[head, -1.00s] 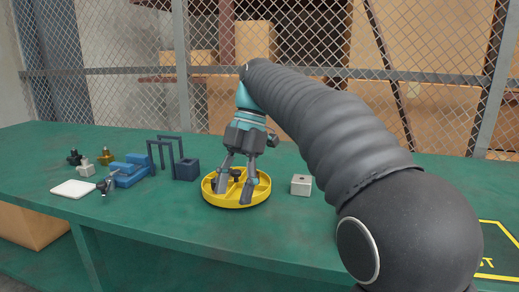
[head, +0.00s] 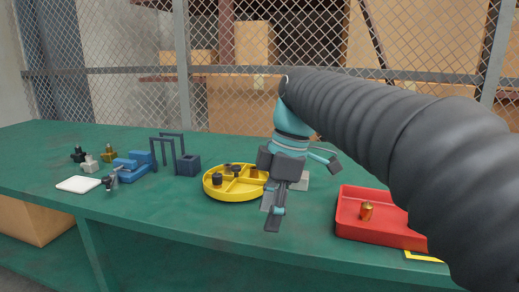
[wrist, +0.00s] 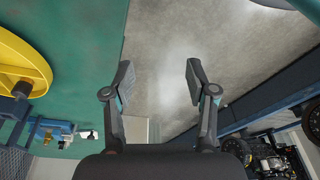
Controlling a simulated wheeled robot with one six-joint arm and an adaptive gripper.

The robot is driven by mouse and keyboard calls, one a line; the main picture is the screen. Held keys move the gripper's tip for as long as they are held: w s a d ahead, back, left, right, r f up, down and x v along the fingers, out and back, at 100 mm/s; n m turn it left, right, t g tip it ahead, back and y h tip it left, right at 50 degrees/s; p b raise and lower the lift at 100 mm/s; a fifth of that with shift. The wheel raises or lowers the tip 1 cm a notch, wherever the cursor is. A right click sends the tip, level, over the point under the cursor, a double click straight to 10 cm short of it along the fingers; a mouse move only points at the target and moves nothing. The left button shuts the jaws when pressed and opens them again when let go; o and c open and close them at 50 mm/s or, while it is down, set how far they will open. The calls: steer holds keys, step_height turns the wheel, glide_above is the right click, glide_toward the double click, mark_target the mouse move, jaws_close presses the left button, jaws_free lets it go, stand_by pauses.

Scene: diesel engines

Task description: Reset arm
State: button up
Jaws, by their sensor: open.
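My gripper (head: 274,212) is over the green table's front part, just right of the yellow round tray, fingers pointing down. In the wrist view my gripper (wrist: 158,82) has its two fingers well apart with nothing between them. The yellow tray (head: 236,192) has compartments with several small dark parts in it, and its edge also shows at the left of the wrist view (wrist: 30,55). A pale block (head: 301,182) stands partly hidden behind my gripper.
A red bin (head: 375,228) holding a brass part (head: 366,211) stands at the right, partly hidden by my arm. At the left are a blue fixture (head: 130,168), a dark frame (head: 168,150), small fittings and a white plate (head: 78,184). A mesh fence stands behind the table.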

steer(key=s+d+f+m+t+h, duration=0.2)
steer(key=s+d+f+m+t, duration=0.4)
steer(key=s+d+f+m, duration=0.7)
steer(key=s+f+m, duration=0.1)
steer(key=m, duration=0.5)
steer(key=shift+d+f+h, duration=0.35)
steer(key=shift+h, duration=0.05)
